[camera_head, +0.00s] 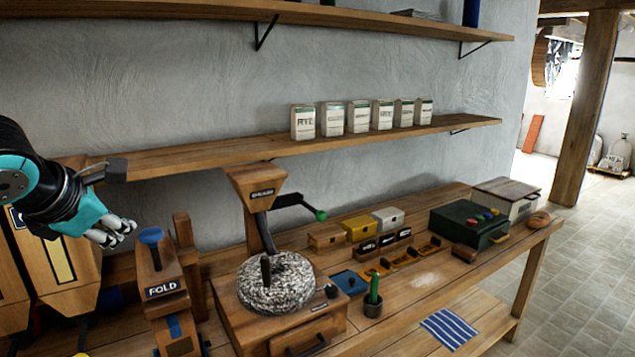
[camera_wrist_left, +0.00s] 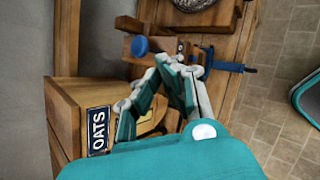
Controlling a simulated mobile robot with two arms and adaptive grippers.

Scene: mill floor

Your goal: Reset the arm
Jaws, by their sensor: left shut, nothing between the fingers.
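My left gripper (camera_head: 112,232) is teal with grey fingers and hangs in the air at the left of the head view, above the workbench (camera_head: 405,327). It is in front of a wooden bin and to the left of the wooden FOLD device (camera_head: 163,288) with its blue knob. In the left wrist view its fingers (camera_wrist_left: 170,66) are closed together with nothing between them. My right gripper is in neither view.
Small boxes and a green box (camera_head: 468,224) sit farther right. Open floor lies beyond the bench.

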